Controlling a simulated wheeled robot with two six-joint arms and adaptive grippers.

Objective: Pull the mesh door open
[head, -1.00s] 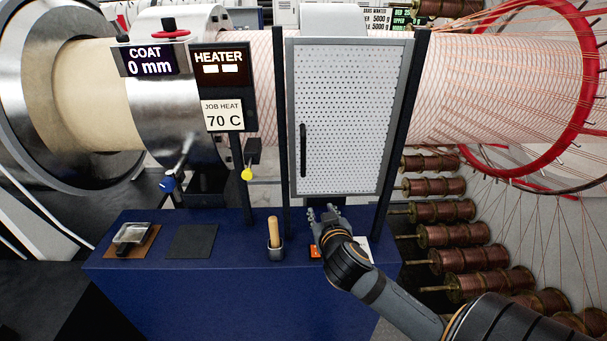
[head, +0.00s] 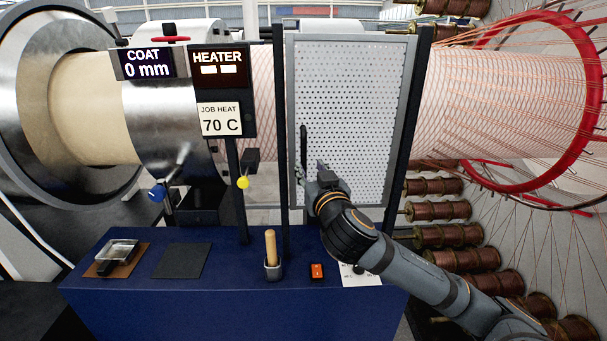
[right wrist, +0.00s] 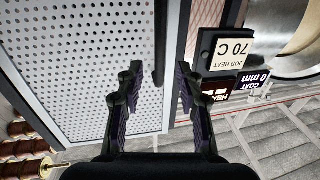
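The mesh door (head: 355,110) is a white perforated panel in a grey frame, between two dark posts. It looks closed. Its black upright bar handle (head: 303,145) is on the door's left edge. My right gripper (head: 310,172) is just below and in front of the handle's lower end. In the right wrist view the picture is turned over; the gripper (right wrist: 158,82) is open and empty, and the handle (right wrist: 160,45) lies ahead, in line with the gap between the fingers. I cannot tell whether they touch. My left gripper is not in view.
The blue bench (head: 220,300) below holds a wooden-handled tool (head: 271,248) in a cup, an orange switch (head: 317,271) and a dark mat (head: 181,260). The heater display (head: 218,70) and a yellow knob (head: 243,182) stand left of the door. Copper spools (head: 440,210) fill the right.

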